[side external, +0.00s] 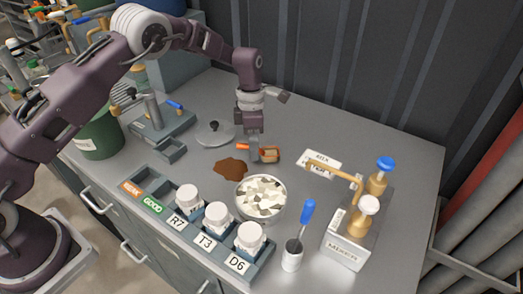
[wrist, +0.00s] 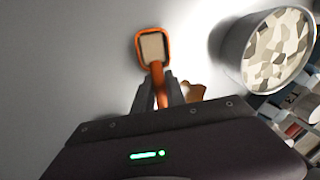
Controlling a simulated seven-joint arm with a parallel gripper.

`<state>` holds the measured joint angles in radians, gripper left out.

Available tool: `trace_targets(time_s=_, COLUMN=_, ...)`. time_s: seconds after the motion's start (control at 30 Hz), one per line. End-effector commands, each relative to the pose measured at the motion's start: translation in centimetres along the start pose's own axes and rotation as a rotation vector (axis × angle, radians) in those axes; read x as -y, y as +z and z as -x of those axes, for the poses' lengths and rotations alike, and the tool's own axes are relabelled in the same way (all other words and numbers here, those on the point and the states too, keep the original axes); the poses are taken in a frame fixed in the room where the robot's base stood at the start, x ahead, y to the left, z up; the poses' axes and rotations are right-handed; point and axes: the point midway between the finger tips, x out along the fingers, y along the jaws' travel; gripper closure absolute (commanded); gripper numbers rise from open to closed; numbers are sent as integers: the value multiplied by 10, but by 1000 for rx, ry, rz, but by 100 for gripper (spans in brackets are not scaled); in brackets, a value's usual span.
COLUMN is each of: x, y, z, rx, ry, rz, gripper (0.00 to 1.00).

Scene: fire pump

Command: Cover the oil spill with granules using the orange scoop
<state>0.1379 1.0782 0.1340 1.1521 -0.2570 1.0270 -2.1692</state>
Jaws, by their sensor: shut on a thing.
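My gripper (side external: 255,153) is shut on the orange scoop (side external: 269,155) and holds it by the handle above the grey bench. In the wrist view the scoop (wrist: 154,47) points away from the fingers (wrist: 160,98). A flat beige surface fills its orange rim; I cannot tell if this is granules or the bare inside. The brown oil spill (side external: 231,169) lies on the bench, left of and nearer the camera than the scoop. A corner of the spill (wrist: 194,91) shows beside the fingers. The round metal bowl of pale granules (side external: 261,199) stands in front of the gripper; it also shows in the wrist view (wrist: 278,50).
A rack with white-capped bottles R7, T3 and D6 (side external: 217,218) lines the front. A round lid (side external: 215,132) lies behind the spill. A cup with a blue-handled tool (side external: 293,257) and a brass valve unit (side external: 352,232) stand at right.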

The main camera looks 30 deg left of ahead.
Motion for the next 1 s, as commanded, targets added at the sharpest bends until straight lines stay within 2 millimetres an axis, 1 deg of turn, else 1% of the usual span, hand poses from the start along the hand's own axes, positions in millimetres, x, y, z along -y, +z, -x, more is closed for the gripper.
trace_targets(time_s=0.9, x=-52, y=-65, z=8, rx=-1, ry=0, rz=2, gripper=100)
trace_targets(time_s=0.97, x=-54, y=-70, z=8, rx=-2, ry=0, rz=1, gripper=100)
trace_targets(time_s=1.0, x=-50, y=-71, z=8, rx=-2, ry=-1, rz=1, gripper=100)
